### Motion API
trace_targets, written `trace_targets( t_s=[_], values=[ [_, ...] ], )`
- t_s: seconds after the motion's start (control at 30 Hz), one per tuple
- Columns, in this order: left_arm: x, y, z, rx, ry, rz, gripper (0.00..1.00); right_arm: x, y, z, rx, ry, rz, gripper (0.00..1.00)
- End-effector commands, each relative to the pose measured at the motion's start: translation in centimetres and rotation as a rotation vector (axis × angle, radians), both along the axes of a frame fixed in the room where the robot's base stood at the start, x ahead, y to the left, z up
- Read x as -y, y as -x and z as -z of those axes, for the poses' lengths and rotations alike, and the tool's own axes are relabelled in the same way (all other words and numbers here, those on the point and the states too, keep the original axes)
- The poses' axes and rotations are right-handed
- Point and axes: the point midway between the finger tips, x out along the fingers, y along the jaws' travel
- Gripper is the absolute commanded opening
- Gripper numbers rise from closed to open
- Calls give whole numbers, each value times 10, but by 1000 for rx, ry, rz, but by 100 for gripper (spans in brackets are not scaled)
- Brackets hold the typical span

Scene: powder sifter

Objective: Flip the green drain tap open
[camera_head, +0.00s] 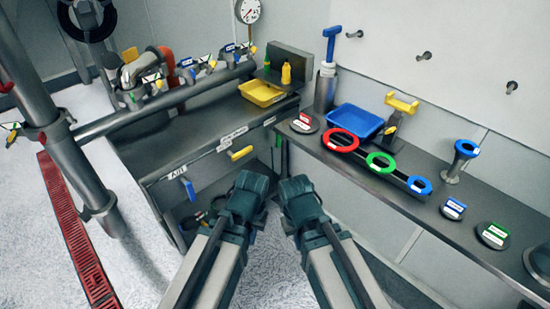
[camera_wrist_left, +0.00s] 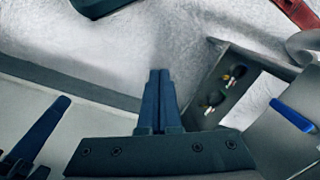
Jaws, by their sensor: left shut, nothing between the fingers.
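I cannot pick out the green drain tap with certainty. A small green handle (camera_head: 277,139) hangs at the right end of the grey bench in the head view. Two small fittings (camera_wrist_left: 235,77) with yellow parts show on a grey panel in the left wrist view; their handles are too small to tell. My left gripper (camera_wrist_left: 158,72) is shut and empty, its dark fingers together above the pale floor, left of that panel. My left arm's dark wrist (camera_head: 243,195) is in front of the bench in the head view. My right arm's wrist (camera_head: 300,192) is beside it; its fingers cannot be made out.
The right shelf (camera_head: 340,175) holds coloured rings and a blue tray (camera_head: 356,119). A red floor grate (camera_head: 75,235) lies left.

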Motion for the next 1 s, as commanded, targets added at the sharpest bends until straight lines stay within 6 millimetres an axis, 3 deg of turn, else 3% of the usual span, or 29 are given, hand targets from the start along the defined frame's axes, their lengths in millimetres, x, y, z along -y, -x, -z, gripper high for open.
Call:
trace_targets(
  t_s=[0.03, 0.67, 0.87, 1.0],
  values=[
    [-4, -3, 28, 4, 5, -13, 0, 0, 0, 28, 0, 1, -1, 0],
    [-39, -42, 187, 90, 105, -150, 0, 1, -1, 187, 3, 3, -5, 0],
    [-34, -70, 234, 172, 203, -190, 0, 1, -1, 237, 3, 5, -7, 0],
    [-13, -109, 258, 293, 347, -225, 0, 1, -1, 272, 3, 5, -8, 0]
  ],
)
